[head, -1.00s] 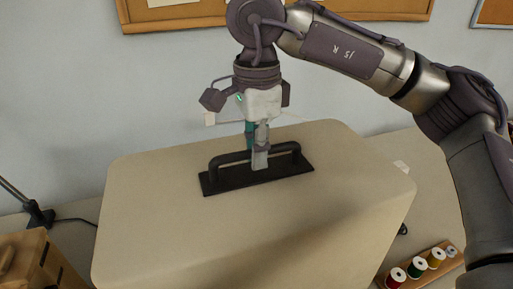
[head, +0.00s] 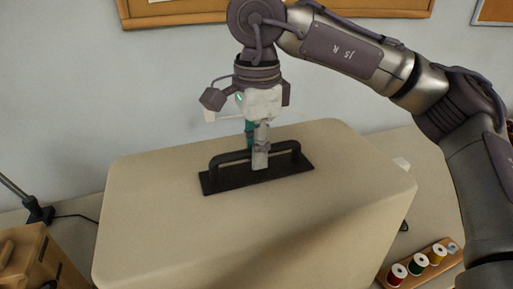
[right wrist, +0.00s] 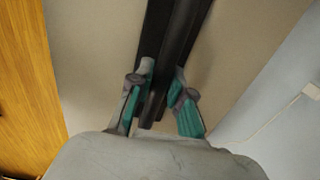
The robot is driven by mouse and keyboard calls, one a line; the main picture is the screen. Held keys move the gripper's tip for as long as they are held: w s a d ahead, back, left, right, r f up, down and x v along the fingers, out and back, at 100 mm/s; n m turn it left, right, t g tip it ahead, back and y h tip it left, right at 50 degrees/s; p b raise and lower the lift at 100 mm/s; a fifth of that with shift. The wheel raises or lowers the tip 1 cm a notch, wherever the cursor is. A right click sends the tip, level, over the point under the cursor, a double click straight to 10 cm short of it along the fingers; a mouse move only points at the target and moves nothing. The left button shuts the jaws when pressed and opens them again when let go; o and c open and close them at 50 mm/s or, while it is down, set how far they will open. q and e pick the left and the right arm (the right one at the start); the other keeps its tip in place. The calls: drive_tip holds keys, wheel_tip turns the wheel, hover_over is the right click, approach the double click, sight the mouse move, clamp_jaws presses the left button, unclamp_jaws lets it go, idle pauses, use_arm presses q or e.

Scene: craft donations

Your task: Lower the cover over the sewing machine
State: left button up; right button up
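The beige box-shaped cover (head: 250,220) fills the middle of the head view, upright, with a black handle (head: 224,158) on a black base plate on its top. My right gripper (head: 260,160) points down over the handle. In the right wrist view its two fingers (right wrist: 165,72) are closed on either side of the black handle bar (right wrist: 178,30). The sewing machine is not visible; the cover hides what is beneath it. The cover's lower edge is out of view, so I cannot tell whether it touches the table. My left gripper is not in view.
A wooden box (head: 35,262) stands left of the cover, with a dark lamp base (head: 40,214) behind it. A wooden rack with several thread spools (head: 420,262) is at the right. The wall (head: 120,85) is close behind the cover.

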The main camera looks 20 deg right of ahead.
drive_tip(key=o, duration=0.4)
drive_tip(key=shift+d, duration=0.1)
drive_tip(key=shift+c, duration=0.2)
drive_tip(key=shift+f, duration=0.1)
wheel_tip(320, 180, up, 12)
